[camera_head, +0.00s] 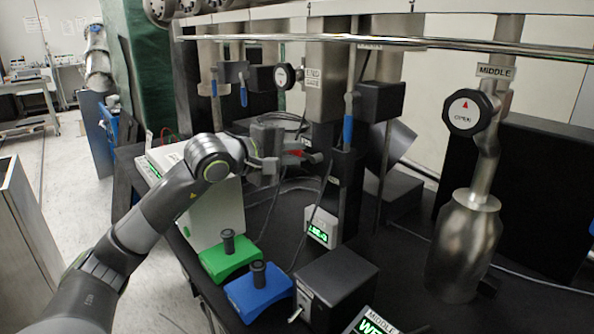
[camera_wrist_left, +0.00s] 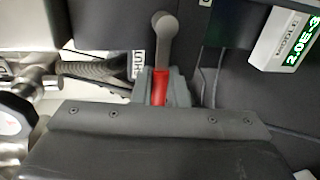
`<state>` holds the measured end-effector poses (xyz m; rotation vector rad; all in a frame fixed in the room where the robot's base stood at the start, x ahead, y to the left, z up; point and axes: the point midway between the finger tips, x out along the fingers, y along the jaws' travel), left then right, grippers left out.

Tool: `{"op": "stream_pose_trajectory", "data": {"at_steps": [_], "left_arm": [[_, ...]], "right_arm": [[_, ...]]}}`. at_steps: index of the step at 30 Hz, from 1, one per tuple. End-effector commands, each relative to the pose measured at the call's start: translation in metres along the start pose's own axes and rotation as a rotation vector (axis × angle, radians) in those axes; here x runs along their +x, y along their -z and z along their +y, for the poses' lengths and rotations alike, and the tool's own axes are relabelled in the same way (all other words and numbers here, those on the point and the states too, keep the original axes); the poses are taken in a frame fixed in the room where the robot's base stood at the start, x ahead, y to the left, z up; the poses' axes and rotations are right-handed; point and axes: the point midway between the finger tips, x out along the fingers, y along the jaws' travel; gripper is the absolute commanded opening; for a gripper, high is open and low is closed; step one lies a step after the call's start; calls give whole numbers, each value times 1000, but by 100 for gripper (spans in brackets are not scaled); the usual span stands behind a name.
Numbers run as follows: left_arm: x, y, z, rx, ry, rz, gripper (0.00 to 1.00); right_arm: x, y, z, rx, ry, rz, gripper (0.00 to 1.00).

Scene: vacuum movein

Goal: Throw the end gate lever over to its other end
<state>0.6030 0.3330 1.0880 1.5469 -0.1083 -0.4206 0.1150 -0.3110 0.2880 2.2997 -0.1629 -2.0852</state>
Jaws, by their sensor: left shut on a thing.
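The end gate lever shows as a red grip (camera_head: 296,153) at my left gripper's tips in the head view. In the left wrist view, the red grip (camera_wrist_left: 160,86) leads up to a grey rounded end (camera_wrist_left: 163,30). My left gripper (camera_head: 282,161) comes in from the left. Its fingers (camera_wrist_left: 158,90) are shut on the red grip, hiding part of it. A small plate (camera_wrist_left: 138,64) with sideways lettering, seemingly "SHUT", is left of the lever. My right gripper is not in view.
Blue-handled levers (camera_head: 348,130) hang nearby, and a black round knob (camera_head: 283,76) is above. A green block (camera_head: 228,262), a blue block (camera_head: 258,297) and a readout box (camera_head: 322,228) stand on the black bench. Cables run below my gripper. A steel vessel (camera_head: 464,248) is at right.

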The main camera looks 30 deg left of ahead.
Motion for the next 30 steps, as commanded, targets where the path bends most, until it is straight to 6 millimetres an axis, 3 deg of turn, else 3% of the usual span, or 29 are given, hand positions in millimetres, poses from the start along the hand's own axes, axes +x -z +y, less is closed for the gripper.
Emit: {"op": "stream_pose_trajectory", "data": {"at_steps": [6,16,30], "left_arm": [[-1,0,3,76,-2,14,0],[-2,0,9,134,-7,28,0],[-2,0,13,143,-11,31,0]], "right_arm": [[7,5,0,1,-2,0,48],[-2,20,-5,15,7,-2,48],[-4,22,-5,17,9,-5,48]]}}
